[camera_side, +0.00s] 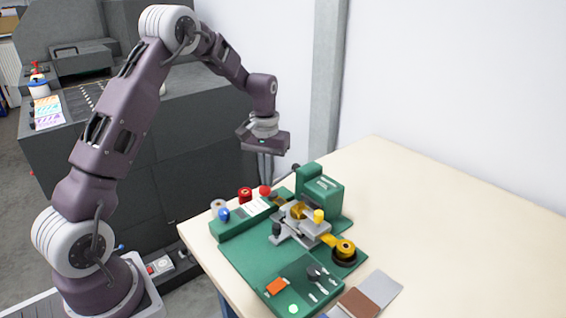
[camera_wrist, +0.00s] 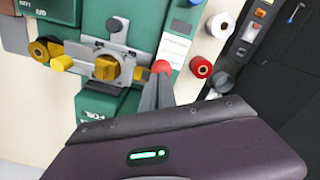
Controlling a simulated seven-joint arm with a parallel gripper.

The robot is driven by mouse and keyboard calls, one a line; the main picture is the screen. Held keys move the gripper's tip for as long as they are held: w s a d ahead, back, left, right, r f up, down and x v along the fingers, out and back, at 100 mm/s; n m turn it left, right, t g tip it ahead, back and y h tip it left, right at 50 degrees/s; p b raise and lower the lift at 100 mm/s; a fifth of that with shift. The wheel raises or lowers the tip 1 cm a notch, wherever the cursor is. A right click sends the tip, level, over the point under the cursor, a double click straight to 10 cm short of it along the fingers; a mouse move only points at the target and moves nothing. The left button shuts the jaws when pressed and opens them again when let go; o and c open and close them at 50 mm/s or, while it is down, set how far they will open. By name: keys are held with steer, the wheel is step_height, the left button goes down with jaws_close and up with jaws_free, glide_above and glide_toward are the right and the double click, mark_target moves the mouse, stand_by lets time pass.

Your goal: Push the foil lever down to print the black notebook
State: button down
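The green press (camera_side: 323,195) stands on a green base (camera_side: 250,255) on the table. A round red knob (camera_side: 265,190) shows at its left side; it also shows in the wrist view (camera_wrist: 161,67). I cannot make out the lever arm under it. My gripper (camera_side: 266,181) points down above the red knob and looks empty. Its fingers (camera_wrist: 157,82) look closed together in the wrist view, with tips overlapping the knob there; contact cannot be told. A grey fixture (camera_side: 290,238) with a yellow knob (camera_side: 318,216) sits before the press. I cannot make out a black notebook.
A gold foil roll (camera_side: 345,248) sits on the base's right. Red (camera_side: 245,195), blue (camera_side: 224,213) and white (camera_side: 217,205) rolls stand at left. Brown (camera_side: 358,303) and grey (camera_side: 382,287) covers lie at the front. The table's right side (camera_side: 450,220) is clear.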

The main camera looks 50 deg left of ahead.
steer(key=shift+f, duration=0.1)
step_height(320, 180, up, 11)
steer(key=shift+w, duration=0.2)
stand_by(0.8)
step_height(320, 180, up, 4)
steer(key=shift+r, duration=0.1)
stand_by(0.3)
